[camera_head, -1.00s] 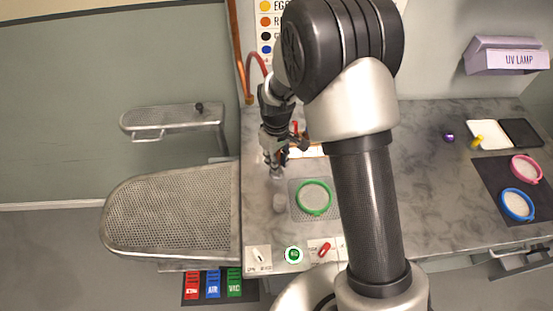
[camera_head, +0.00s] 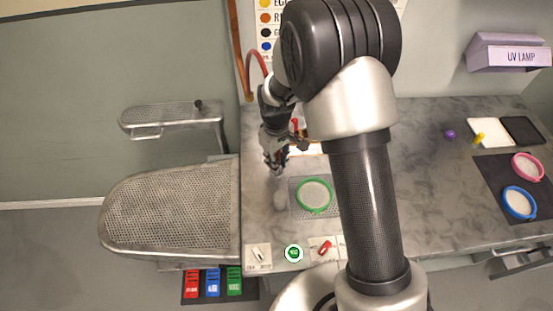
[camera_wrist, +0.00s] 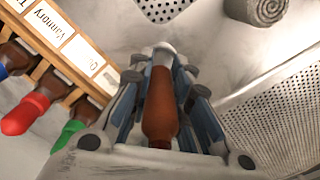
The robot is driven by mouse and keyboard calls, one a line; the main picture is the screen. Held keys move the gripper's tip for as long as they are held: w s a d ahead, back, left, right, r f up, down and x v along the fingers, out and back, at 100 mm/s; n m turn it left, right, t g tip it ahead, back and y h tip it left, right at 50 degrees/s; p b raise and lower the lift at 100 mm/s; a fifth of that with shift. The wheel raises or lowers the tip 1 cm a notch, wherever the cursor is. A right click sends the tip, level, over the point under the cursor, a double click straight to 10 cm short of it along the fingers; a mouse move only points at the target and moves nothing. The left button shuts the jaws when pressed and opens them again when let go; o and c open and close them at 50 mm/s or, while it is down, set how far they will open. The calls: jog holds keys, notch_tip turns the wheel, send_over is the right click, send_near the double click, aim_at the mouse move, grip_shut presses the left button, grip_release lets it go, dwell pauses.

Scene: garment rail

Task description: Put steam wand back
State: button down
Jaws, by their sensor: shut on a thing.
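My gripper (camera_wrist: 155,105) is shut on a brown, rounded, elongated thing (camera_wrist: 160,108) with a pale grey end pointing away from the wrist camera. I cannot tell from its shape alone whether it is the steam wand. In the head view my gripper (camera_head: 276,163) points down over the left part of the marble counter, and the held thing is mostly hidden there. A red hose (camera_head: 266,62) loops beside the copper pipe (camera_head: 236,45) just behind my wrist. No empty wand holder can be made out.
A labelled wooden rack (camera_wrist: 65,45) of brown bottles with coloured caps stands close to my gripper. A grey coil (camera_wrist: 255,8) lies on the counter near a green hoop (camera_head: 314,209). The perforated pressing board (camera_head: 175,210) is to the left.

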jog(key=c, duration=1.4)
grip_release()
jog(key=o, duration=0.3)
jog(key=shift+r, duration=0.2)
jog(key=shift+r+p, duration=2.6)
jog(key=shift+r, duration=1)
